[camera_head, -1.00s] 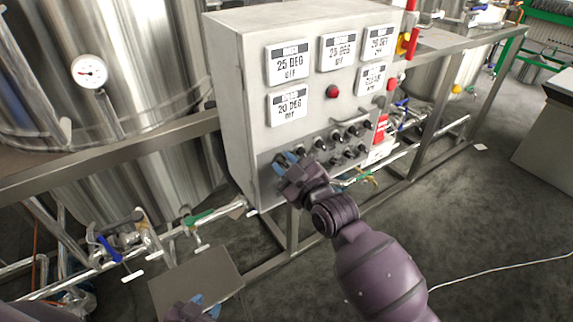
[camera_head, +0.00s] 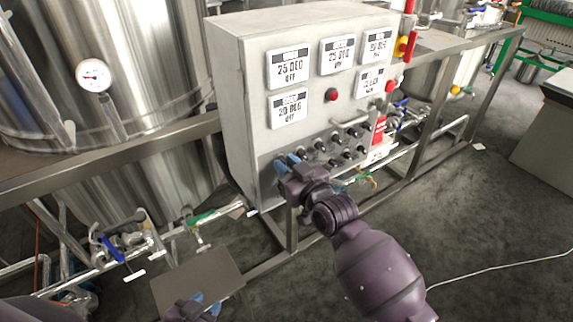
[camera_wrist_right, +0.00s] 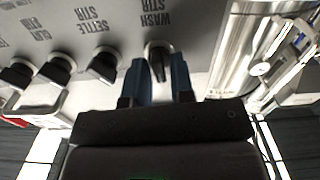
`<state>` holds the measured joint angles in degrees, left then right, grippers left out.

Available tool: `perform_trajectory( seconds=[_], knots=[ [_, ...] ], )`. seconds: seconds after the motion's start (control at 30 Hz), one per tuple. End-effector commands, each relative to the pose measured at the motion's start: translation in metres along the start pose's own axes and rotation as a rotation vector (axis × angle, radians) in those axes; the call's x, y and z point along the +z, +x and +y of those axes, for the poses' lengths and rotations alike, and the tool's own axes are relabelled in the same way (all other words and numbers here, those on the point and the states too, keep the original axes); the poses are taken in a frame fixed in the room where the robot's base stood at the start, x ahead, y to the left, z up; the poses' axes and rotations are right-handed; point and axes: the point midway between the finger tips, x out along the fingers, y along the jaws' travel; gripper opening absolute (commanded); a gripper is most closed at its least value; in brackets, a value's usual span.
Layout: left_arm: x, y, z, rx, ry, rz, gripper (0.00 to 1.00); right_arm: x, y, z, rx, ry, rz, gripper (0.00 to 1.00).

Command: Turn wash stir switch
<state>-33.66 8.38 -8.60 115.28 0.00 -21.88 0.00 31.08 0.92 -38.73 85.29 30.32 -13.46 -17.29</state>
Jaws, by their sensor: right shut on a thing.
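The wash stir switch (camera_wrist_right: 158,58) is a black knob under the upside-down "WASH STIR" label in the right wrist view. My right gripper (camera_wrist_right: 160,80) has its blue fingers on either side of this knob and is shut on it. In the head view my right gripper (camera_head: 287,162) is at the lower left corner of the control box (camera_head: 245,90), and its fingers hide the knob. My left gripper (camera_head: 205,303) is low at the bottom edge, away from the box; its opening is unclear.
The settle stir switch (camera_wrist_right: 103,66) and more black knobs sit beside the held one. The box also carries displays, a red button (camera_head: 331,95) and a red-yellow main switch (camera_head: 405,45). A steel frame rail (camera_head: 110,155), tanks and valve pipes surround it.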

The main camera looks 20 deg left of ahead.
Motion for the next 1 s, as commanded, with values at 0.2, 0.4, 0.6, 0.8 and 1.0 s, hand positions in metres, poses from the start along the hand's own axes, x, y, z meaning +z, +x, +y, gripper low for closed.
perform_trajectory(
  seconds=[0.2,0.4,0.6,0.8,1.0],
  knots=[
    [-0.0028,-0.0028,-0.0006,-0.001,-0.001,0.003,0.39,-0.0005,-0.0001,0.0012,0.001,0.205,0.000,0.00],
    [-0.0020,-0.0044,-0.0005,-0.003,-0.004,0.001,0.39,0.0003,-0.0003,0.0018,0.001,0.375,-0.001,0.00],
    [-0.0005,-0.0055,-0.0004,-0.003,-0.006,-0.002,0.39,0.0009,-0.0002,0.0020,0.001,0.504,-0.001,0.00],
    [-0.0003,-0.0057,-0.0005,-0.003,-0.006,-0.002,0.39,0.0011,-0.0001,0.0023,0.001,0.585,0.000,0.00],
    [-0.0006,-0.0055,-0.0005,-0.003,-0.006,-0.002,0.39,0.0012,-0.0001,0.0026,0.001,0.622,0.000,0.00]
  ],
)
